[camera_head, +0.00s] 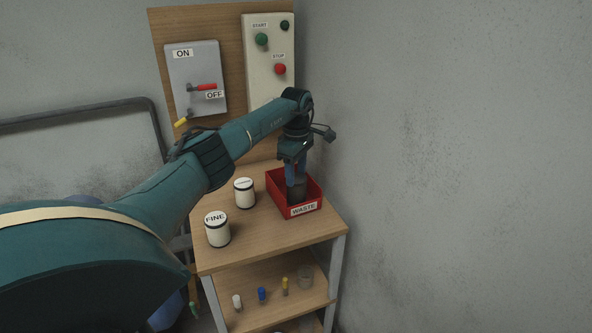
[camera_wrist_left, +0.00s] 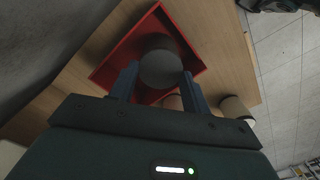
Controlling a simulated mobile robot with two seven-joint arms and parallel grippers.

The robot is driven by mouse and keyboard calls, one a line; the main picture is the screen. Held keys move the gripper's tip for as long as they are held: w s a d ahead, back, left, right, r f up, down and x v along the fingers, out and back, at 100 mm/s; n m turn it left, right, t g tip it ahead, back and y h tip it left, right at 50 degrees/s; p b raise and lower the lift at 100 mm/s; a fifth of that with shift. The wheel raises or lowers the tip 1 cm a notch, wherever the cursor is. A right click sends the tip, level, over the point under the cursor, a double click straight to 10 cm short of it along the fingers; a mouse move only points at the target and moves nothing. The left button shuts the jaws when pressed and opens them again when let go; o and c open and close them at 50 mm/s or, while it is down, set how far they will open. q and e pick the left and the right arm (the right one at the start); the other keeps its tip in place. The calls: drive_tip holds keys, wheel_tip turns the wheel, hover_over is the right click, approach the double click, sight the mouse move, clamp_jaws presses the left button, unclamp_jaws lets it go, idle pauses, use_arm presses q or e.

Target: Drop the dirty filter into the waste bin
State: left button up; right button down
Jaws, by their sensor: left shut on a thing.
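The dirty filter (camera_wrist_left: 161,68) is a dark grey-brown cylinder. My left gripper (camera_head: 296,180) is shut on it, with one finger on each side in the left wrist view (camera_wrist_left: 158,82). In the head view the dirty filter (camera_head: 297,193) is upright, within the outline of the waste bin (camera_head: 304,210). The bin is a red open box labelled WASTE on the right of the table top, and it also shows in the left wrist view (camera_wrist_left: 112,68). I cannot tell whether the filter touches the bin floor. My right gripper is not in view.
A white canister labelled FINE (camera_head: 217,229) and another white canister (camera_head: 244,193) stand left of the bin. A lower shelf (camera_head: 255,315) holds several small coloured items. A panel behind has an ON/OFF lever (camera_head: 204,88) and START and STOP buttons. A wall is close on the right.

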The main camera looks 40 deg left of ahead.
use_arm(q)
drive_tip(key=shift+f, duration=0.3)
drive_tip(key=o, duration=1.3)
drive_tip(key=shift+c, duration=0.2)
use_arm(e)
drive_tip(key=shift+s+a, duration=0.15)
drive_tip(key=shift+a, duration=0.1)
